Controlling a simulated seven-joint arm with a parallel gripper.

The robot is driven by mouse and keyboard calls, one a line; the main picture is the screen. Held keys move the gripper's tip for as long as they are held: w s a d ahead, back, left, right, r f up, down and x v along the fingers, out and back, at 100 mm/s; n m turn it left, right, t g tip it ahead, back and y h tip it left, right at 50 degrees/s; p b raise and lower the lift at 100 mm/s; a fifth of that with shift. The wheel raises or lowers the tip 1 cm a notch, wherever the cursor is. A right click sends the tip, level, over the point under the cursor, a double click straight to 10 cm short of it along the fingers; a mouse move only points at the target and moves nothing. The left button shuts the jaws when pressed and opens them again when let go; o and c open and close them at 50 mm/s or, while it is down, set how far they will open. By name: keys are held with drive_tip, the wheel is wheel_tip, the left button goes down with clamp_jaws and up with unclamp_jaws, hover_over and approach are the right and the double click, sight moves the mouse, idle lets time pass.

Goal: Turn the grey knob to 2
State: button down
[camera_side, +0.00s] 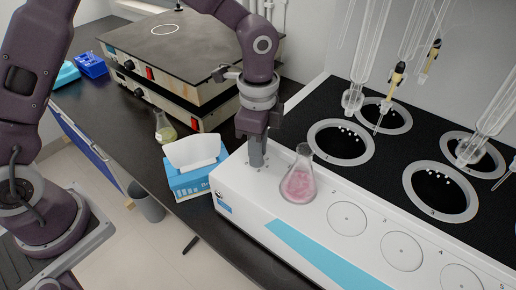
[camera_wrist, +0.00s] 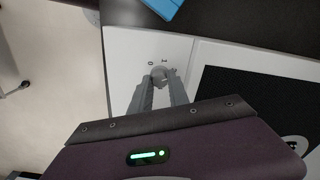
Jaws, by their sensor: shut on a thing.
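The grey knob (camera_wrist: 160,74) sits on the white top of the distiller, near its corner, in the wrist view. Small dark marks lie around it; they are too small to read surely, and I cannot tell which one the knob points to. My gripper (camera_wrist: 159,86) is shut on the knob, with a finger on each side of it. In the side view my gripper (camera_side: 257,158) points straight down onto the left end of the white distiller (camera_side: 262,208). There its fingers hide the knob.
A conical flask with pink liquid (camera_side: 299,184) stands on the distiller close to the right of my gripper. A blue tissue box (camera_side: 195,180) is close on the left. Behind are a flask of yellowish liquid (camera_side: 165,130) and a hotplate (camera_side: 165,48). Glassware hangs at right.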

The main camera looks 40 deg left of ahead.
drive_tip(key=c, duration=1.3)
unclamp_jaws()
drive_tip(key=shift+o, duration=0.2)
wheel_tip(320, 180, up, 7)
drive_tip(key=shift+r, duration=0.1)
